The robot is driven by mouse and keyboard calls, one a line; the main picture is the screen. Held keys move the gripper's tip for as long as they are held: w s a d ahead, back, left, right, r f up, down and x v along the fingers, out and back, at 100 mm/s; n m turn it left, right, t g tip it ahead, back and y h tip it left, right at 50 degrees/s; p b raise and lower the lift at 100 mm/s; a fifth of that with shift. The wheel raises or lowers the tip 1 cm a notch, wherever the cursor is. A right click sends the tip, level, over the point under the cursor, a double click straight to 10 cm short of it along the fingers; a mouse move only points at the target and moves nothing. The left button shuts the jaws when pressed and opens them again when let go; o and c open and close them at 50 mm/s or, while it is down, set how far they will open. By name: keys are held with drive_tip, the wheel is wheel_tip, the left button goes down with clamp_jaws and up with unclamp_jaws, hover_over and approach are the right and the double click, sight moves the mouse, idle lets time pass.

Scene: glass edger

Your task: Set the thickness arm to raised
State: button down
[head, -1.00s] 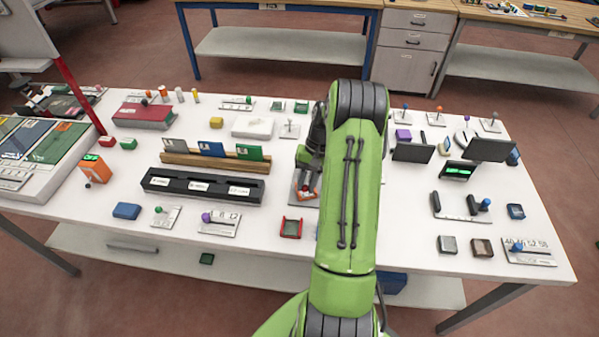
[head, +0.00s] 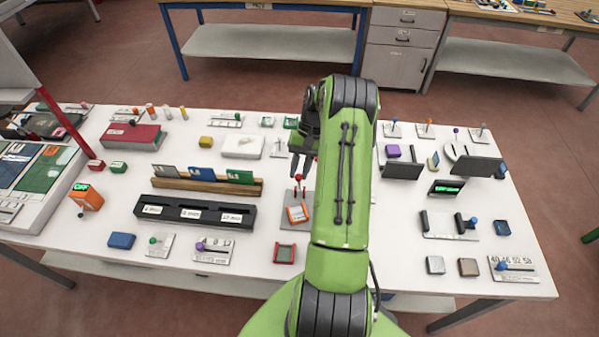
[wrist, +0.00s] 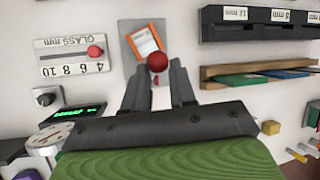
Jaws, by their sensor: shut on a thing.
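The thickness arm appears to be the red-knobbed lever on a grey plate (head: 287,222) with an orange-framed piece (head: 297,214). Its red ball knob (head: 299,177) shows above the plate, just below my gripper (head: 299,168). In the wrist view the red ball (wrist: 157,62) sits between the fingertips of my gripper (wrist: 157,70), which is shut on it. The plate (wrist: 133,27) and orange-framed piece (wrist: 143,43) lie just beyond the ball. The lever's shaft is mostly hidden, so its exact angle is hard to tell.
A black three-slot rack (head: 195,212) and a wooden rack (head: 205,186) with coloured cards stand left of the plate. A red-edged tray (head: 285,254) lies in front. A glass mm slider panel (wrist: 72,55) shows in the wrist view. My arm hides the table to the right.

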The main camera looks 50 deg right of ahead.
drive_tip(key=shift+w+d+f, duration=0.1)
drive_tip(key=shift+w+d, duration=0.25)
drive_tip(key=shift+d, duration=0.25)
drive_tip(key=shift+w+d+f, duration=0.1)
drive_tip(key=shift+w+d, duration=0.25)
drive_tip(key=shift+d, duration=0.2)
drive_tip(key=c, duration=1.5)
unclamp_jaws()
drive_tip(key=shift+d, duration=0.2)
drive_tip(key=o, duration=0.5)
drive_tip(key=shift+s+a, duration=0.15)
drive_tip(key=shift+a, duration=0.1)
drive_tip(key=shift+o, duration=0.2)
drive_tip(key=v, duration=1.2)
drive_tip(key=shift+p, duration=0.45)
